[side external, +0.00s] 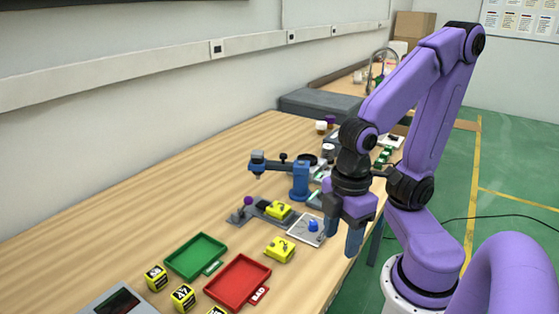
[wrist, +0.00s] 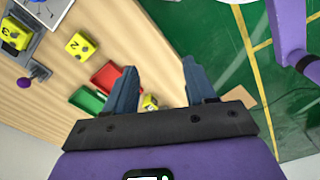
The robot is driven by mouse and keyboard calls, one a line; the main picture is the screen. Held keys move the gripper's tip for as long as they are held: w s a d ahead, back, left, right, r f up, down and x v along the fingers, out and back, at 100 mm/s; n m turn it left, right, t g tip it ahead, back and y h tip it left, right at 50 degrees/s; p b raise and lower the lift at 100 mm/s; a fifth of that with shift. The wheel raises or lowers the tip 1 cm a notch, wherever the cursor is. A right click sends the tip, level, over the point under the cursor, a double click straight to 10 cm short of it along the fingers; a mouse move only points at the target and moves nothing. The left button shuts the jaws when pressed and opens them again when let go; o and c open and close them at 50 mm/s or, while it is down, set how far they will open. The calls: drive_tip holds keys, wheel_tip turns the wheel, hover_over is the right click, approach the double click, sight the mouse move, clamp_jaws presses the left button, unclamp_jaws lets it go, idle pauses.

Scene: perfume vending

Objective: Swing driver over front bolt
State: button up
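The driver (side external: 257,166) is a blue head on a dark arm that reaches left from a blue post (side external: 299,182) on the bench. It hangs above and behind a grey fixture (side external: 265,213) holding a yellow numbered block (side external: 279,209). A clamp with a purple knob (side external: 248,201) is at the fixture's left end. The fixture shows partly in the wrist view (wrist: 38,41), with its purple knob (wrist: 40,71). The front bolt is too small to make out. My gripper (side external: 343,240) is open and empty by the bench's right edge; its blue fingers are apart in the wrist view (wrist: 160,88).
A white plate with a blue piece (side external: 308,228) and a loose yellow block (side external: 279,250) lie near the gripper. Green (side external: 196,256) and red (side external: 238,282) trays and several yellow cubes (side external: 156,278) are in front. Bare wood lies left of the fixture.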

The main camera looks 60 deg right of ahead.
drive_tip(key=w+a+r+m, duration=0.1)
drive_tip(key=w+r+m, duration=0.15)
drive_tip(key=w, duration=0.45)
drive_tip(key=w+r+m, duration=0.2)
drive_tip(key=w+m, duration=0.2)
drive_tip(key=w, duration=0.2)
drive_tip(key=w+d+r+m, duration=0.2)
drive_tip(key=w+d, duration=0.1)
drive_tip(key=w, duration=0.3)
drive_tip(key=w+d+r+m, duration=0.2)
drive_tip(key=w+d+m, duration=0.1)
drive_tip(key=w, duration=0.3)
wheel_tip(320, 180, up, 3)
drive_tip(key=m, duration=1)
hover_over(283, 154)
wheel_tip(283, 154, down, 17)
drive_tip(key=shift+s+a+f, duration=0.15)
drive_tip(key=shift+f, duration=0.05)
